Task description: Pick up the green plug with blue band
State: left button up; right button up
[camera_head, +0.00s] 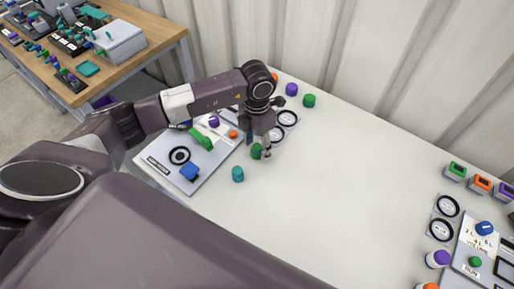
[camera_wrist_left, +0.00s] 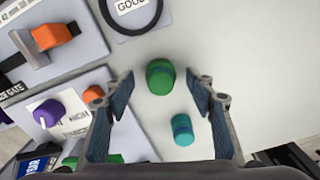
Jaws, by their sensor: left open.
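A green plug (camera_wrist_left: 160,77) stands on the white table between the open fingers of my left gripper (camera_wrist_left: 159,88). A gap shows on each side, and neither finger touches it. A darker band runs round it, but its blue colour is hard to make out. In the head view the same green plug (camera_head: 256,151) is partly hidden by my left gripper (camera_head: 262,148), which points down over it. A teal plug with a blue band (camera_wrist_left: 182,130) stands close by and also shows in the head view (camera_head: 238,174). My right gripper is not in view.
A grey panel (camera_head: 160,178) with a blue block and a green handle lies to the left. Round gauges (camera_head: 288,118), a purple plug (camera_head: 291,89) and another green plug (camera_head: 309,100) are behind. The table's middle (camera_head: 330,190) is clear. Panels and plugs stand at far right.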

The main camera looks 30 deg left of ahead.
aim_at(257, 146)
pick_arm(q)
jog(key=shift+f, duration=0.1)
jog(key=shift+c, duration=0.3)
jog(key=c, duration=1.2)
jog(key=shift+r+b, duration=1.5)
jog(key=shift+r, duration=8.55)
